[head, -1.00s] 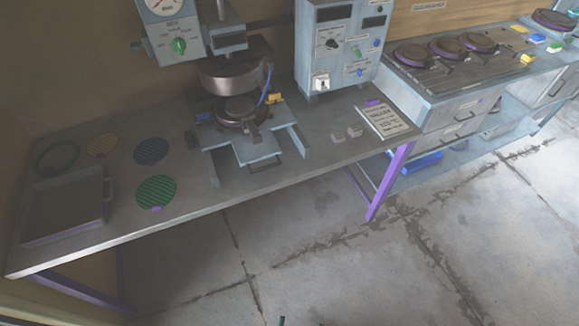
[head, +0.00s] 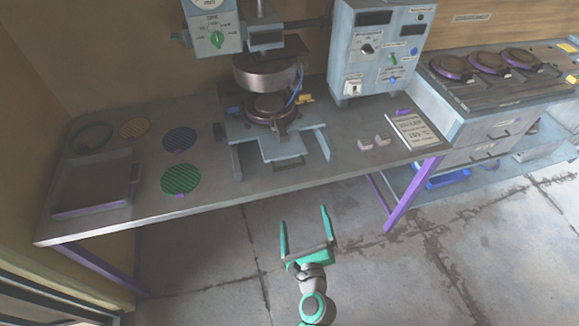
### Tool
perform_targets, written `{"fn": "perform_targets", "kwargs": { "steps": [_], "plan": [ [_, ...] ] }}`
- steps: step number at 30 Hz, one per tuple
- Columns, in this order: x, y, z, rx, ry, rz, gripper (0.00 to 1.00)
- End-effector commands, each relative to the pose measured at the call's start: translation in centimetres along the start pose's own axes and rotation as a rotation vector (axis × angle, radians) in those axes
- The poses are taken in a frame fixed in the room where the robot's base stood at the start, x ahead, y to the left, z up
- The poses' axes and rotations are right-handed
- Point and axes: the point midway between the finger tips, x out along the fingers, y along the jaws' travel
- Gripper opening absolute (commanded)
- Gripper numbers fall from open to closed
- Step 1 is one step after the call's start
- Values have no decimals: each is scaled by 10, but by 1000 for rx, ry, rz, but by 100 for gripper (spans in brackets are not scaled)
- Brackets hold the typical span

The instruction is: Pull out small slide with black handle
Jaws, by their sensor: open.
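The press (head: 266,72) stands on the workbench. Under its round platen is the small blue-grey slide (head: 284,148), which reaches toward the front edge of the bench between two side rails. A dark bar at the slide's front looks like the black handle (head: 290,163). A round dark mould (head: 270,108) sits on the slide's rear part. My gripper (head: 304,222), with green fingers, is open and empty. It is in front of the bench, over the floor, apart from the handle and a little to its right in the picture.
A control box (head: 375,50) stands right of the press, with small blocks (head: 374,141) and a printed sheet (head: 413,131) before it. A tray (head: 92,188) and round discs (head: 180,179) lie on the left. Purple legs (head: 412,195) support the bench. The floor in front is clear.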

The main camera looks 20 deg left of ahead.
Motion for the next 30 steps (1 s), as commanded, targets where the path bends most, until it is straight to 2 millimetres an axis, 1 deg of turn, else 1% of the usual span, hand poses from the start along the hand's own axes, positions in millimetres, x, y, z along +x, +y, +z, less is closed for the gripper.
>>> {"fn": "perform_targets", "kwargs": {
  "steps": [1, 3, 6, 9, 14, 17, 24, 30],
  "plan": [
    [17, -7, 13, 96, -42, 18, 100],
    [33, -12, 28, 223, -88, 51, 100],
    [49, -18, 46, 358, -136, 92, 100],
    [58, -21, 57, 438, -164, 121, 100],
    [68, -22, 64, 480, -176, 138, 100],
    [79, -21, 67, 480, -177, 139, 100],
    [120, -17, 75, 476, -177, 137, 100],
    [150, -14, 81, 476, -176, 136, 100]
  ]
}}
